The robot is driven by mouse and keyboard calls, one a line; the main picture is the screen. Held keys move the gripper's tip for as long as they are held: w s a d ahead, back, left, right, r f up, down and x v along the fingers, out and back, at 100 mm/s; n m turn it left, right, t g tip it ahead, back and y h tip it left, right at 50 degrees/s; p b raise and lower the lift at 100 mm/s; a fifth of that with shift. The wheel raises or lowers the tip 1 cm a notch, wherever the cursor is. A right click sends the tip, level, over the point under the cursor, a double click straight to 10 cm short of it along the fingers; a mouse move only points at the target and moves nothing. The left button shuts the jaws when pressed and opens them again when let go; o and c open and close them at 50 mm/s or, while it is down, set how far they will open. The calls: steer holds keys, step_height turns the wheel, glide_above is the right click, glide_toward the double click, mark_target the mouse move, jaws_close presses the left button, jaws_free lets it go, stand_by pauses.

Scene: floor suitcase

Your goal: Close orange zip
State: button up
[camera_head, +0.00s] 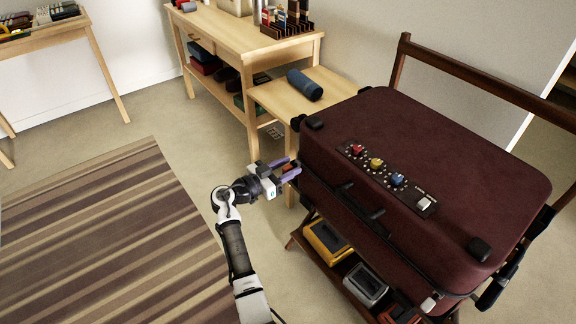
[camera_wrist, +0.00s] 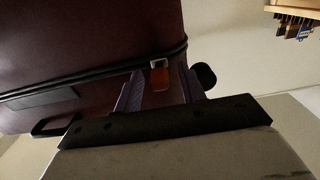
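The maroon suitcase (camera_head: 400,150) lies shut-lidded on a wooden rack. The orange zip pull (camera_wrist: 160,78) hangs from a metal slider on the dark zip line along the suitcase side, near a corner. My gripper (camera_head: 290,167) is at the suitcase's left end, pointing toward it. In the wrist view its two purple fingers (camera_wrist: 160,88) stand apart on either side of the orange pull, with visible gaps, so it looks open. In the head view the pull is small and partly hidden between the fingers.
A wooden side table (camera_head: 300,95) with a dark blue roll (camera_head: 304,84) stands behind my gripper. The lower rack shelf holds a yellow case (camera_head: 326,238) and other boxes. A black side handle (camera_head: 376,214) juts from the suitcase. The striped rug (camera_head: 110,240) is clear.

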steer(key=shift+w+d, duration=0.2)
jaws_close()
steer(key=shift+s+f, duration=0.1)
